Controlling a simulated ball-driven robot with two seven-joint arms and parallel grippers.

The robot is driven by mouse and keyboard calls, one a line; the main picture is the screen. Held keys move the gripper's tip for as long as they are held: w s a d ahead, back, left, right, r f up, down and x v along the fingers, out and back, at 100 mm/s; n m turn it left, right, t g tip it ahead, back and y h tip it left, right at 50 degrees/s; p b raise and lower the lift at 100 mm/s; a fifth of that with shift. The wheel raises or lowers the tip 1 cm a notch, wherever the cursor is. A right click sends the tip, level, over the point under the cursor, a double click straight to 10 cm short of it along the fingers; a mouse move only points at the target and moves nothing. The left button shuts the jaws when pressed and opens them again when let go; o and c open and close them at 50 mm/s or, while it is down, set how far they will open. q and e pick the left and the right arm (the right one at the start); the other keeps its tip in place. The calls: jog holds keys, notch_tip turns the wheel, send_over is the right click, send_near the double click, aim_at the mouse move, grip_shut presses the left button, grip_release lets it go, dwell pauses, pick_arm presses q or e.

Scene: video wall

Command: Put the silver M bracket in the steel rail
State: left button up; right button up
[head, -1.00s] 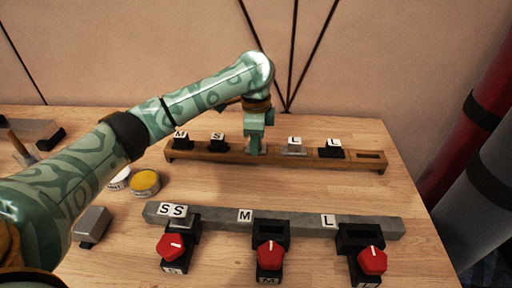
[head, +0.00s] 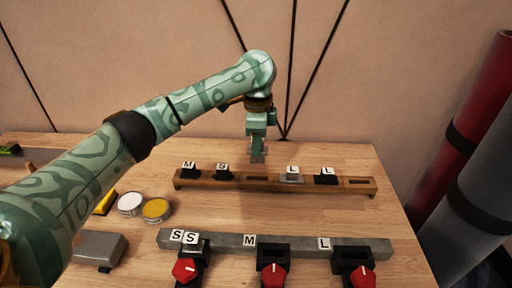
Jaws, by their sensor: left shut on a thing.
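My left gripper (head: 258,157) is shut on a small silver piece, the silver bracket (head: 258,151), just above the wooden rack (head: 240,183). The fingers hide most of the bracket, and its letter does not show. An empty slot lies below it in the rack. The grey steel rail (head: 220,240) lies nearer to me, with letters S, M and L. Its M holder (head: 272,252) has an open, empty slot and a red knob (head: 274,274). The S holder carries a silver piece labelled S (head: 190,240). The L holder (head: 354,256) is empty. My right gripper is not in view.
The rack also holds a black M bracket (head: 188,170), a black S bracket (head: 222,171), a silver L bracket (head: 291,174) and a black L bracket (head: 326,175). White (head: 130,202) and yellow (head: 156,209) tins stand at left. Bare table separates rack and rail.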

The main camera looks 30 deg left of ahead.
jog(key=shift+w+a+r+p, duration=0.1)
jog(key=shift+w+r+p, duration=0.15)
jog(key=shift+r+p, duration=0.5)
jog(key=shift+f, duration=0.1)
